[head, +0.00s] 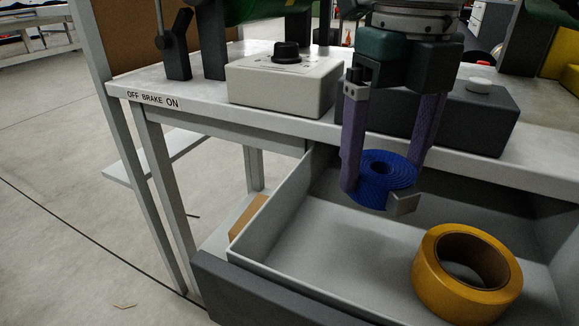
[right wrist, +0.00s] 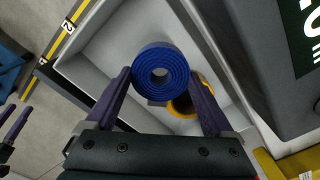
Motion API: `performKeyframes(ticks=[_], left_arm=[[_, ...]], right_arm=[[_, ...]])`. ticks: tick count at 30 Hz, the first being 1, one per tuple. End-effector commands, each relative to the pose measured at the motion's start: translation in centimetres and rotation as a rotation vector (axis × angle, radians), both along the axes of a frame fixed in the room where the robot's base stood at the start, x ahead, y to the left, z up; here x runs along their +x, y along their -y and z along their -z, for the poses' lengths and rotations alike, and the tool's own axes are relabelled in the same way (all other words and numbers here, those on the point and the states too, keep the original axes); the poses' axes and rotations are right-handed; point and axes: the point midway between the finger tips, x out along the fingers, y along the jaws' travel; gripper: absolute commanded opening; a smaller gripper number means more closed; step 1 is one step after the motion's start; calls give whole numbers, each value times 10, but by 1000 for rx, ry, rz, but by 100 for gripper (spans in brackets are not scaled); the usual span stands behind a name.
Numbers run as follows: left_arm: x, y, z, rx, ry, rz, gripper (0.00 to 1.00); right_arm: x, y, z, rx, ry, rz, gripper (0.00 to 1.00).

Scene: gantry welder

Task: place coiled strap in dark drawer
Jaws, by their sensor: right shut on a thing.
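The coiled strap (head: 378,170) is a flat blue spiral roll with a pale metal end piece at its lower right. My right gripper (head: 382,185) is shut on it, one purple finger at each side. The strap also shows between the fingers in the right wrist view (right wrist: 160,72). The drawer (head: 240,292) is pulled out, with a dark front and light grey walls. The strap hangs over the drawer's inside, towards the back. What seems to be my left gripper (right wrist: 16,122) shows only partly at the left edge of the right wrist view; its jaw state is unclear.
A yellow tape roll (head: 466,272) lies in the drawer at the right. The drawer floor left of the tape is clear. Above, the bench top (head: 195,95) carries a pale control box (head: 284,85) with a black knob and a dark box (head: 480,115) behind my right gripper.

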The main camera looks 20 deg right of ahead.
Motion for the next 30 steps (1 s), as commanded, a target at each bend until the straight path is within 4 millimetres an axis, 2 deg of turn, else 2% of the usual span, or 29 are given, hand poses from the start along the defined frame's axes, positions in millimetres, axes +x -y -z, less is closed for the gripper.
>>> performKeyframes(ticks=[1,3,6,11,18,30], left_arm=[[0,0,7,0,0,0,50],[0,0,11,0,0,0,50],[0,0,14,0,0,0,50],[0,0,17,0,0,0,50],[0,1,29,-4,0,-3,50],[0,3,31,-11,0,-6,50]], right_arm=[[-1,0,18,0,-4,1,21],[0,0,32,0,-2,0,21],[0,0,45,1,0,0,21],[0,-1,54,2,1,-2,21],[0,0,90,0,-1,-1,21],[0,0,96,0,2,-2,21]])
